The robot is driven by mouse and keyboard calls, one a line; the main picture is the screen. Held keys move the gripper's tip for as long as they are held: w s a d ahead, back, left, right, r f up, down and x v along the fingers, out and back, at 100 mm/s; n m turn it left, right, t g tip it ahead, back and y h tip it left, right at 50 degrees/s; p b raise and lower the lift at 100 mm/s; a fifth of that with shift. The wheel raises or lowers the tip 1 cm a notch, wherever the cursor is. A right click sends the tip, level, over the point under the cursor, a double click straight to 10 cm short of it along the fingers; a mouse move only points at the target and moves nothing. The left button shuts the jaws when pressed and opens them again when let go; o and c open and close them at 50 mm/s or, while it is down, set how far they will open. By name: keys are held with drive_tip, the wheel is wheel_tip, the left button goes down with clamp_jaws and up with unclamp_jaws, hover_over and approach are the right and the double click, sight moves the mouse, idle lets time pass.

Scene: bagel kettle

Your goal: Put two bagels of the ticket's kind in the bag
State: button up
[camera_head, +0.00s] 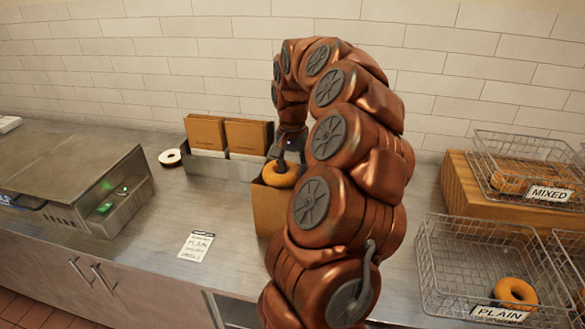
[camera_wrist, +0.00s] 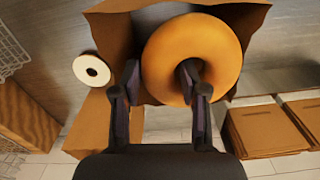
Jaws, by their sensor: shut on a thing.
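My gripper (camera_wrist: 160,76) is shut on a golden-brown bagel (camera_wrist: 227,48), with one finger through its hole and the other against its outer side. In the head view the bagel (camera_head: 281,180) is at the mouth of an open brown paper bag (camera_head: 267,210). In the wrist view the bag (camera_wrist: 112,28) shows around and behind the bagel. The bagel and my arm hide the bag's inside. The ticket (camera_head: 196,246) lies on the counter left of the bag; its large word appears to read PLAIN. The wire basket labelled PLAIN (camera_head: 428,258) holds one visible bagel (camera_head: 516,291).
A basket labelled MIXED (camera_head: 487,137) stands on a wooden riser (camera_head: 456,177) at right. Behind the bag is a holder with folded brown bags (camera_head: 204,131). A white roll (camera_head: 170,157) lies left of it. A metal unit (camera_head: 70,165) stands at left. Counter around the ticket is clear.

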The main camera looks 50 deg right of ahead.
wheel_tip(320, 180, down, 8)
drive_tip(key=b, duration=0.6)
drive_tip(key=shift+f+b, duration=0.25)
drive_tip(key=shift+b, duration=0.1)
idle(0.5)
drive_tip(key=o, duration=1.2)
drive_tip(key=shift+r, duration=0.15)
drive_tip(key=shift+r+p, duration=0.3)
drive_tip(key=shift+r, duration=2.1)
